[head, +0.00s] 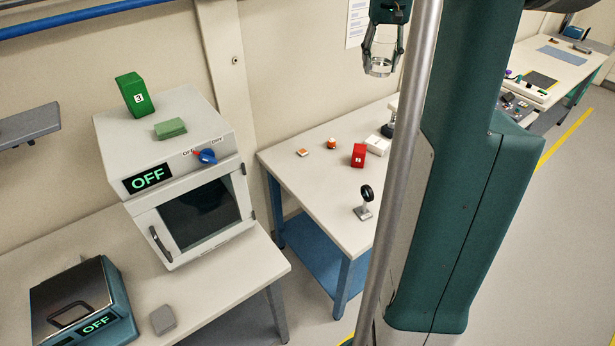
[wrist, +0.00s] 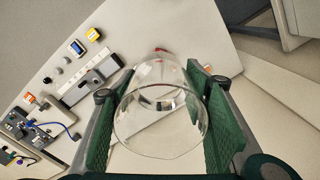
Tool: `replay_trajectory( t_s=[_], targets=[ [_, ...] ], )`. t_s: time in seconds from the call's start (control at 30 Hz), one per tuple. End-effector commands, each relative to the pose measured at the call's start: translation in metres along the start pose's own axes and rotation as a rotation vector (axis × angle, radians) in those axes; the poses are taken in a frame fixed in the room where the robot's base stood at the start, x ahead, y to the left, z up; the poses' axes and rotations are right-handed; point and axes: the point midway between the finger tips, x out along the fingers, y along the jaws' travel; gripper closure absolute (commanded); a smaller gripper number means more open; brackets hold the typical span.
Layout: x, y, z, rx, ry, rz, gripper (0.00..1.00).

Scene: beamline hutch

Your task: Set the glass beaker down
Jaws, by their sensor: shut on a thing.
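The glass beaker (wrist: 160,128) is clear and see-through. In the wrist view it sits between the two green pads of my gripper (wrist: 160,110), which is shut on it. In the head view my gripper (head: 382,58) is high at the top, and the beaker (head: 378,67) shows at its fingertips. The beaker hangs in the air, apart from any surface. The white table (head: 310,185) lies lower in the head view, and a pale tabletop fills much of the wrist view behind the beaker.
The table holds a red block (head: 358,155), a round black-rimmed stand (head: 364,203), small orange items (head: 331,143) and a white box (head: 378,145). A white oven (head: 190,180) and a teal hotplate (head: 80,305) stand on the left bench. The table's front left area is bare.

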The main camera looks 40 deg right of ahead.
Motion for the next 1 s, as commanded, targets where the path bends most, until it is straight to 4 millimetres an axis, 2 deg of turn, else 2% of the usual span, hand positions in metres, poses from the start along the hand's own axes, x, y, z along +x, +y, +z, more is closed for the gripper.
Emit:
replay_trajectory(
  t_s=[0.2,0.4,0.77,0.87,1.0],
  targets=[
    [0.007,0.025,0.002,0.028,0.000,0.000,0.71],
    [0.023,0.038,0.000,0.038,0.000,0.000,0.71],
    [0.064,0.013,-0.015,-0.006,0.000,0.000,0.71],
    [0.079,0.002,-0.020,-0.025,0.000,0.000,0.71],
    [0.109,-0.021,-0.028,-0.061,-0.001,0.000,0.71]
  ],
)
